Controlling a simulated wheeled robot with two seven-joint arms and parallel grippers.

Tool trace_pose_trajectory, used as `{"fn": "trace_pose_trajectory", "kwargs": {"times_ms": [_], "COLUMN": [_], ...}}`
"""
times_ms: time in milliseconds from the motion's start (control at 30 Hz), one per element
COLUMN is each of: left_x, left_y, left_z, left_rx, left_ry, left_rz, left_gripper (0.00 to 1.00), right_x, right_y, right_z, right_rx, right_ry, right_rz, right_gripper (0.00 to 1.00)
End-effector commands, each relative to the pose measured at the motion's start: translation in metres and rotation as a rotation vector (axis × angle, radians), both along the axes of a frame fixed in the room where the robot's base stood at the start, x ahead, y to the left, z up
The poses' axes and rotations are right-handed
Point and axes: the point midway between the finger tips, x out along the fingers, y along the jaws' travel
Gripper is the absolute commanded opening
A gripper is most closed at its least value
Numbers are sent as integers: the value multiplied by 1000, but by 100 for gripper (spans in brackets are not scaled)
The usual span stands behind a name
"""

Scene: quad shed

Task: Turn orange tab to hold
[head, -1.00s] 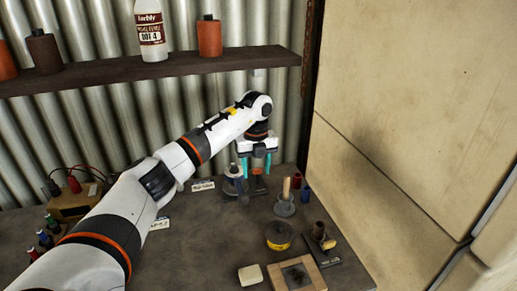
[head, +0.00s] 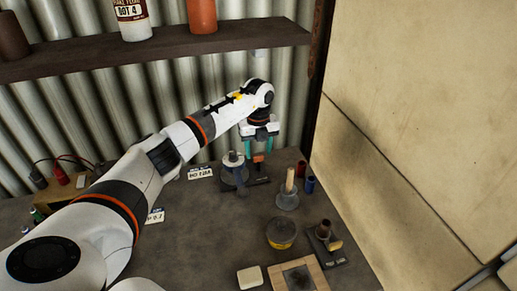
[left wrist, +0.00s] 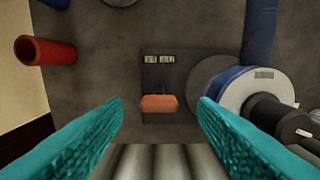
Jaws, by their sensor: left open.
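The orange tab (left wrist: 159,103) is a small rounded block on a dark plate (left wrist: 157,66) with two small printed labels, whose text is too small to read. In the head view the orange tab (head: 258,158) shows small at the back of the bench. My left gripper (left wrist: 160,103) is open and points down over the plate. Its teal fingers stand one to each side of the tab in the picture, with clear gaps; they look above it, not touching. In the head view the left gripper (head: 260,147) is just over the tab. My right gripper is not in view.
A round grey device (head: 234,170) stands close left of the tab. A holder with a wooden handle (head: 289,192), red and blue cylinders, a yellow-banded tin (head: 281,235) and a wooden frame (head: 320,275) stand nearer. A corrugated wall and shelf (head: 165,52) are behind.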

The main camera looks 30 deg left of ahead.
Motion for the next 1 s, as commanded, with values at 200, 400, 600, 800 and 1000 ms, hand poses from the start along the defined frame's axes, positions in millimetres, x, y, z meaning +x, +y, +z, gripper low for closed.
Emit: {"fn": "trace_pose_trajectory", "kwargs": {"times_ms": [200, 400, 600, 800, 1000], "left_x": [0, 0, 0, 0, 0], "left_y": [0, 0, 0, 0, 0], "left_z": [-15, -16, -15, -15, -16], "left_rx": [-1, -1, -1, -1, 0], "left_ry": [1, -1, -1, -1, -1], "left_rz": [1, 1, 1, 0, -32], "left_gripper": [53, 53, 27, 8, 8], "right_x": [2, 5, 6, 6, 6], "right_y": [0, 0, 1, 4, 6], "right_z": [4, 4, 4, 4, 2], "right_rx": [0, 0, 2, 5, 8], "right_ry": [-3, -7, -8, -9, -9], "right_rz": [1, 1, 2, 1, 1], "right_gripper": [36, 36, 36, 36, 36]}}
